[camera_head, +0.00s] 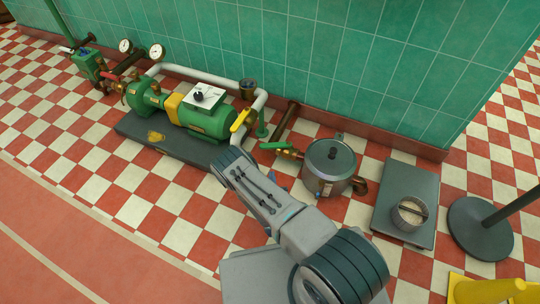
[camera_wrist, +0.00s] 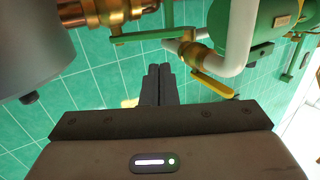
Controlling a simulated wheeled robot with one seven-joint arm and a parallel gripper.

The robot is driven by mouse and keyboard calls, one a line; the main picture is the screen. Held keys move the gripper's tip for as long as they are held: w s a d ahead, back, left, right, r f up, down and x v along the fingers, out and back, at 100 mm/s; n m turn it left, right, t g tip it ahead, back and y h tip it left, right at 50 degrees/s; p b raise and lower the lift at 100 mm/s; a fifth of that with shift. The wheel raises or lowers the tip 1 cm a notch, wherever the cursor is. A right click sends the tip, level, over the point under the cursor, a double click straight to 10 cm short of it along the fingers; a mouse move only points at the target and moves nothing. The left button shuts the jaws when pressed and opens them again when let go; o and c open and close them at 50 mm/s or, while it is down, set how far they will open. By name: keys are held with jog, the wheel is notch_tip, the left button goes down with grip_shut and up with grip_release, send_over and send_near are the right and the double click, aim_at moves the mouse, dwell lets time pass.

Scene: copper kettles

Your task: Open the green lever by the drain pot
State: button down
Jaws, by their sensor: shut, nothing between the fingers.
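The green lever (camera_head: 274,145) sits on a brass valve (camera_head: 291,153) just left of the grey drain pot (camera_head: 328,160). In the wrist view, the green lever (camera_wrist: 138,39) lies as a thin bar across the top, beside the brass fitting (camera_wrist: 105,10). The pot's grey side (camera_wrist: 35,45) fills the upper left. My gripper (camera_wrist: 158,69) is shut and empty, its fingertips just below the lever in that picture. I cannot tell the depth between them. In the head view my arm reaches toward the pipes, and the fingers are hidden.
A yellow lever (camera_head: 240,120) on the white pipe (camera_head: 260,100) is close by; it also shows in the wrist view (camera_wrist: 212,85). A green pump (camera_head: 205,118) stands left. A grey slab (camera_head: 405,185) with a small pot (camera_head: 410,214) lies right. The tiled wall (camera_head: 330,60) is behind.

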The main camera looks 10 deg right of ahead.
jog(key=s, duration=0.1)
jog(key=b, duration=0.6)
send_near(269, 148)
jog(key=w+d, duration=0.1)
jog(key=w, duration=0.4)
jog(key=shift+w+d+f, duration=0.1)
jog(key=shift+w+f, duration=0.15)
jog(key=shift+w, duration=0.6)
